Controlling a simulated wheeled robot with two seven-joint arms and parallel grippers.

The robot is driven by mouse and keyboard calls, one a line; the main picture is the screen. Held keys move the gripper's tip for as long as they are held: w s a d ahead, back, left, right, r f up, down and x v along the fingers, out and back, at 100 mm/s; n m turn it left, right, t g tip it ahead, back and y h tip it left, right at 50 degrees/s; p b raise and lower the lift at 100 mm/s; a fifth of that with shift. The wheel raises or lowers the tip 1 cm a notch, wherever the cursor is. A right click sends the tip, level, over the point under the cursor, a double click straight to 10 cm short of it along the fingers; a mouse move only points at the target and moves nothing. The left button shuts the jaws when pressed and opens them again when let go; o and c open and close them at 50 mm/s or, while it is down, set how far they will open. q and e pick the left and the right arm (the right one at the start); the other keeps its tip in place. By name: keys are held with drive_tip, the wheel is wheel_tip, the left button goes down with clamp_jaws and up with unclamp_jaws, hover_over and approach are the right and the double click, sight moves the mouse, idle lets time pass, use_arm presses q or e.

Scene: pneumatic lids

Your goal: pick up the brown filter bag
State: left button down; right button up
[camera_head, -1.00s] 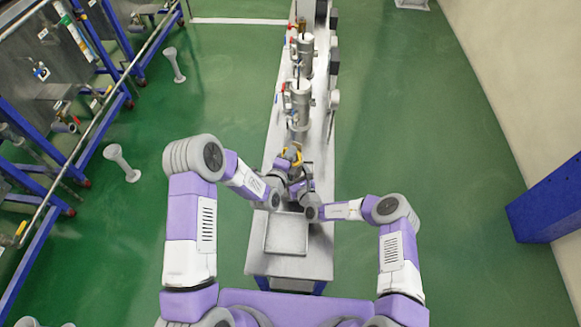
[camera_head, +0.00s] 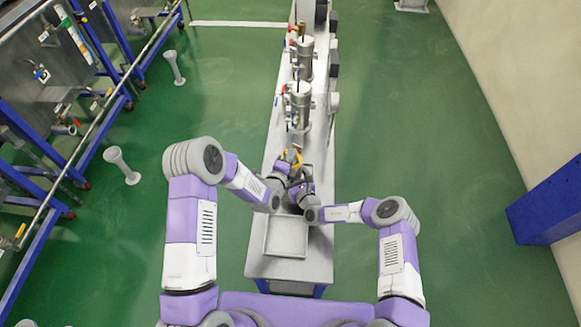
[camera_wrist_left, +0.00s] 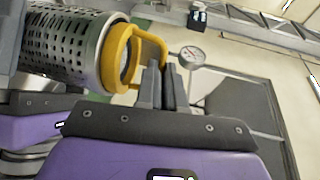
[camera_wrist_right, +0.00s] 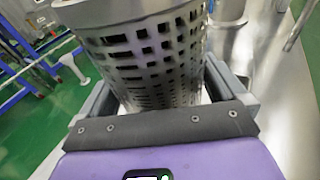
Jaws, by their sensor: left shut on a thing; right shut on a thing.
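I cannot make out a brown filter bag in any view. A perforated metal basket (camera_wrist_right: 150,62) fills the right wrist view, and my right gripper (camera_wrist_right: 165,88) is shut around its sides. The left wrist view shows the perforated basket (camera_wrist_left: 62,42) lying across the picture, with a yellow ring (camera_wrist_left: 115,58) and handle at its end. My left gripper (camera_wrist_left: 162,85) is shut on the yellow handle. In the head view the yellow ring (camera_head: 292,156) is small, close to both hands above the bench, and the hands partly hide the basket.
The narrow metal bench (camera_head: 312,262) carries a shallow square tray (camera_head: 286,238) at its near end. Metal cylinders (camera_head: 299,105) with fittings stand in a row further along. Blue-framed equipment (camera_head: 95,150) stands at left, a blue beam (camera_head: 550,205) at right. Green floor lies open on both sides.

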use_arm(q)
drive_tip(key=shift+r, duration=0.15)
use_arm(e)
drive_tip(key=shift+d+f, duration=0.1)
drive_tip(key=shift+f, duration=0.05)
use_arm(q)
wheel_tip(320, 180, up, 28)
use_arm(e)
drive_tip(key=o, duration=0.5)
drive_tip(key=shift+o, duration=0.2)
drive_tip(key=v, duration=1.2)
